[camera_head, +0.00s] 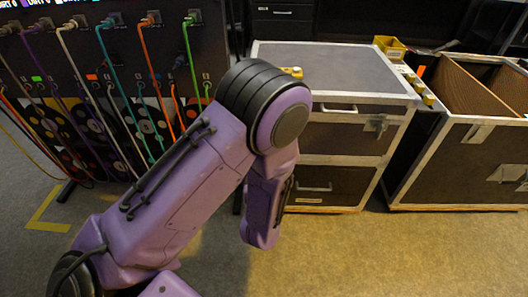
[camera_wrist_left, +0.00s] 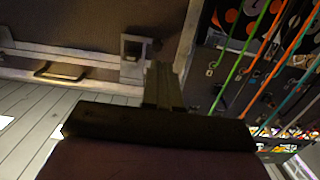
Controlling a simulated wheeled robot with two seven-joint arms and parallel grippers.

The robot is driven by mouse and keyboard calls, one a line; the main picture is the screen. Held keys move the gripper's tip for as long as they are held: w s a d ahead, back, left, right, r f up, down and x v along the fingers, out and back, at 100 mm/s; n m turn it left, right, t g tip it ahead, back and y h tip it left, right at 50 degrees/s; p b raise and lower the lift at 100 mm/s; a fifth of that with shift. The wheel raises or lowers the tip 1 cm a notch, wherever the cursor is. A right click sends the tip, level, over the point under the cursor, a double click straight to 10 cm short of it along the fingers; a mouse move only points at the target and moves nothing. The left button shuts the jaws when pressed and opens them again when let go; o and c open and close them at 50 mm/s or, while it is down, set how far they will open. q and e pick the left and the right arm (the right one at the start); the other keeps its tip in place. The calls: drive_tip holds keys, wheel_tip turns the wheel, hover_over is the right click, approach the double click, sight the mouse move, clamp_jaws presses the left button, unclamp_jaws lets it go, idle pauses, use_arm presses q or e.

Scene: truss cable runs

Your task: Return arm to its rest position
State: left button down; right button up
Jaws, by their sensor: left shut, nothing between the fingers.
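My left arm (camera_head: 190,175) is purple with a black ribbed joint (camera_head: 262,93). It rises from the lower left in the head view, bends at that joint, and its far link (camera_head: 265,205) hangs down in front of the drawer case. The fingers do not show in the head view. In the left wrist view my left gripper (camera_wrist_left: 163,78) has its dark fingers together with nothing between them. My right arm and gripper are in neither view.
A drawer case (camera_head: 335,66) stands behind the arm; an open case (camera_head: 460,155) with brown dividers is to its right. A yellow bin (camera_head: 390,47) sits behind them. Coloured cables hang on a dark panel (camera_head: 80,50) at left. Floor (camera_head: 400,255) at lower right is clear.

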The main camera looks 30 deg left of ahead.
use_arm(q)
drive_tip(key=s+d+f+g+h, duration=0.2)
drive_tip(key=s+f+g+h, duration=0.3)
drive_tip(key=s+f, duration=0.55)
drive_tip(key=s+a+f+g, duration=0.2)
drive_tip(key=s+f+g, duration=0.1)
drive_tip(key=s+f, duration=0.3)
drive_tip(key=s+a+f+g, duration=0.25)
drive_tip(key=s+f, duration=0.25)
drive_tip(key=s, duration=0.3)
wheel_tip(320, 180, up, 18)
drive_tip(key=s+p, duration=0.1)
drive_tip(key=p, duration=1.7)
drive_tip(key=shift+s+d+f+n+g, duration=0.15)
drive_tip(key=shift+s+d+n+g, duration=0.1)
drive_tip(key=shift+d+n+g, duration=0.15)
